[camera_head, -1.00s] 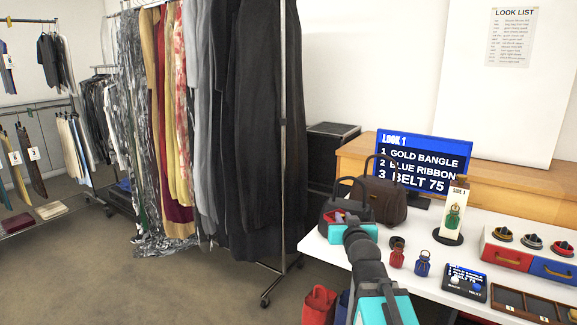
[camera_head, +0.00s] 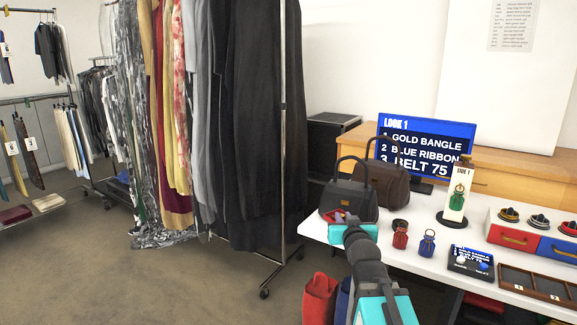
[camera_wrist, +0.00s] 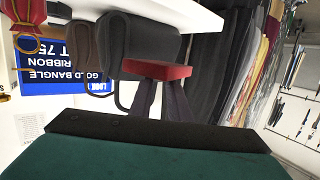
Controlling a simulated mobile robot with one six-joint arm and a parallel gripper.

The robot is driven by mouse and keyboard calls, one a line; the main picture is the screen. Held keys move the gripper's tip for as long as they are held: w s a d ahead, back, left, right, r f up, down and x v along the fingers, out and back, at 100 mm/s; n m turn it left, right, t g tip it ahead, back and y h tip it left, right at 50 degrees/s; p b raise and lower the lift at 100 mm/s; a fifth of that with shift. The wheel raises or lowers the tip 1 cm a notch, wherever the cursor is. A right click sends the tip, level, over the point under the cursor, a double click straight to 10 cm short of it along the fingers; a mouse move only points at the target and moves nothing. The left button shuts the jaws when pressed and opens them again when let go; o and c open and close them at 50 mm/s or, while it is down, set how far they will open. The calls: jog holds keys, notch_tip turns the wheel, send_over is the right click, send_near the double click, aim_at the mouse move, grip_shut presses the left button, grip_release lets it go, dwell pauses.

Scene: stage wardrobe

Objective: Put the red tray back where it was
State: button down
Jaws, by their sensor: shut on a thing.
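My gripper (camera_head: 345,220) is at the front left edge of the white table, in front of the dark handbags. In the wrist view its two dark fingers (camera_wrist: 163,88) are shut on a small red block-like thing (camera_wrist: 155,70). Little of this thing shows in the head view, so I cannot tell whether it is the red tray. A red drawer-like tray front (camera_head: 513,238) with a brass handle is at the right of the table, beside a blue one (camera_head: 557,250). Rings or bangles on dark stands sit above them.
A clothes rack (camera_head: 284,130) stands left; floor in front is clear.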

jog(key=shift+f, duration=0.35)
notch_tip(320, 180, up, 16)
jog(key=p, duration=1.5)
jog(key=shift+p, duration=0.35)
dwell(0.7)
